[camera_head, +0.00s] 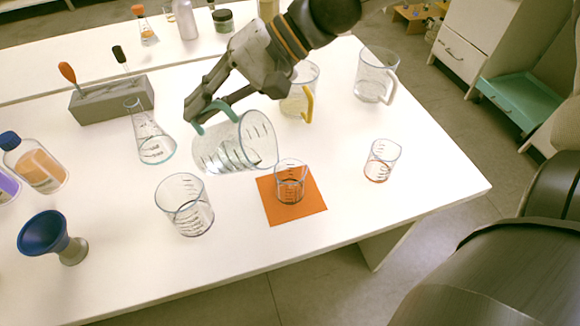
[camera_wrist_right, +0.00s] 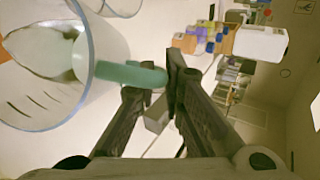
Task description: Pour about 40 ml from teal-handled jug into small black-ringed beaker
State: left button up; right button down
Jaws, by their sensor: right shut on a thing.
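The teal-handled jug (camera_head: 232,146) is clear, with dark graduation marks, and is tilted with its mouth to the right. Clear liquid seems to lie along its lower side. My right gripper (camera_head: 204,108) is shut on its teal handle, which also shows between the fingers in the right wrist view (camera_wrist_right: 130,73). The small black-ringed beaker (camera_head: 290,184) stands upright on an orange mat (camera_head: 308,205), just below and right of the jug's mouth. I cannot make out a stream or the beaker's liquid level. My left gripper is not in view.
A larger beaker (camera_head: 186,208) stands left of the mat, and a small red-ringed beaker (camera_head: 381,162) stands right. A flask (camera_head: 151,143) is left of the jug. A yellow-handled jug (camera_head: 298,99) and a white-handled jug (camera_head: 374,78) stand behind. A blue funnel (camera_head: 45,234) is front left.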

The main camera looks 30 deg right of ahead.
aim_at(240, 118)
jog(key=shift+s+d+r+y, duration=0.15)
jog(key=shift+d+r+y, duration=0.05)
jog(key=shift+r+y, duration=0.1)
jog(key=shift+s+d+r+n+t+y, duration=0.3)
jog(key=shift+s+d+r+t+y, duration=0.3)
jog(key=shift+r+y, duration=0.1)
dwell(0.7)
jog(key=shift+s+d+r, duration=0.15)
jog(key=shift+d+r, duration=0.05)
jog(key=shift+s+d+r+y, duration=0.15)
jog(key=shift+s+d+y, duration=0.1)
jog(key=shift+s+y, duration=0.05)
jog(key=shift+s+d+r+n+t+y, duration=0.4)
jog(key=shift+s+d+t+y, duration=0.1)
jog(key=shift+s+d+t, duration=0.15)
dwell(2.1)
